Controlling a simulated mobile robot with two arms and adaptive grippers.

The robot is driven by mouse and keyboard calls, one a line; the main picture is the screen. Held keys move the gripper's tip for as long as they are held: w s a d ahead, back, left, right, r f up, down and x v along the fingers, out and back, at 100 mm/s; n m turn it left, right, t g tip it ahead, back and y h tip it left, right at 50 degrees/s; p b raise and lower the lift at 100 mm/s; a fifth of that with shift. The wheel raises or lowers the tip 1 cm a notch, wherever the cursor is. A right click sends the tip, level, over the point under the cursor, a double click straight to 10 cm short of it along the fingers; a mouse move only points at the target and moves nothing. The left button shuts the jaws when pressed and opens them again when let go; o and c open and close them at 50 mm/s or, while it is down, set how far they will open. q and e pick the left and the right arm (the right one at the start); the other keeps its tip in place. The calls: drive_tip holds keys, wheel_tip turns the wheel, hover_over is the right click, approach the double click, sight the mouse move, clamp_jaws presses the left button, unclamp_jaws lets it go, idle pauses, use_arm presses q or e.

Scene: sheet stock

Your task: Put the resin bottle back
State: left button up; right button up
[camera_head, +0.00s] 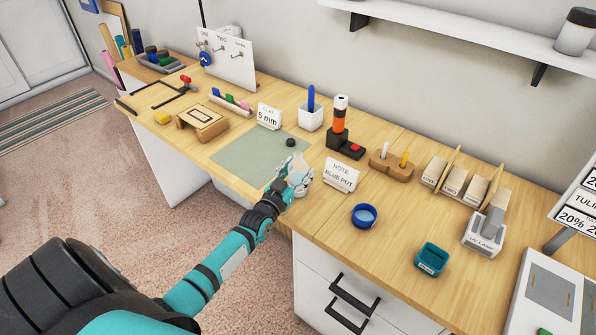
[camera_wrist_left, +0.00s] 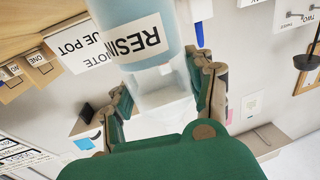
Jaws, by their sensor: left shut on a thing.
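The resin bottle (camera_head: 299,174) is a pale, translucent bottle near the front edge of the table, by the right corner of the green mat (camera_head: 250,151). Its white RESIN label (camera_wrist_left: 138,40) appears upside down in the left wrist view. My left gripper (camera_head: 288,178) is shut on the bottle, with a finger on either side in the left wrist view (camera_wrist_left: 165,90). I cannot tell whether the bottle's base touches the table. A note card (camera_head: 341,175) reading "NOTE BLUE POT" stands just right of it. The round blue pot (camera_head: 364,215) sits farther right. My right gripper is not in view.
A small black disc (camera_head: 290,143) lies on the mat. Behind stand a clay card (camera_head: 269,116), a white pen cup (camera_head: 311,117) and an orange-black tool (camera_head: 340,122). A wooden holder (camera_head: 392,163), teal box (camera_head: 431,259) and UV lamp (camera_head: 484,236) are to the right.

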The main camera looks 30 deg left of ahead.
use_arm(q)
drive_tip(key=shift+f, duration=0.15)
drive_tip(key=o, duration=1.3)
drive_tip(key=shift+s, duration=0.15)
drive_tip(key=s, duration=0.7)
drive_tip(key=s+d, duration=0.1)
drive_tip(key=s, duration=0.3)
drive_tip(key=shift+s+d+r+b, duration=0.1)
drive_tip(key=shift+s+r+b, duration=0.1)
drive_tip(key=shift+s+b, duration=0.15)
